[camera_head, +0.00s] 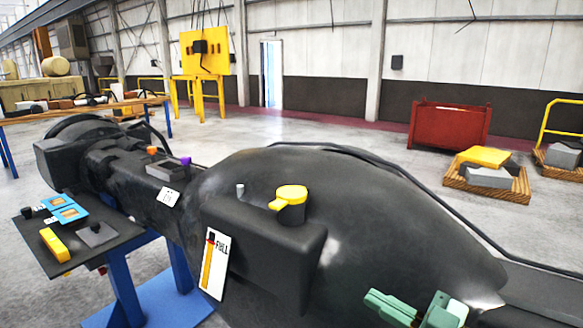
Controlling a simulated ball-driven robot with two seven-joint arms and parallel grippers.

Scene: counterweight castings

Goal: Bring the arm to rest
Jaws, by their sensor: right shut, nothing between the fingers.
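My right gripper (418,317) shows at the bottom edge, right of centre, as pale green parts. It is shut and holds nothing. It appears in front of the large dark machine housing (390,215); I cannot tell whether it touches it. Most of my right arm is outside the picture. My left gripper is not in view.
The housing carries a yellow cap (291,195) and a white FULL gauge (215,262). A dark tray (75,238) at left holds small blue and yellow items. A red bin (447,128) and a loaded pallet (486,190) stand behind. The grey floor between is clear.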

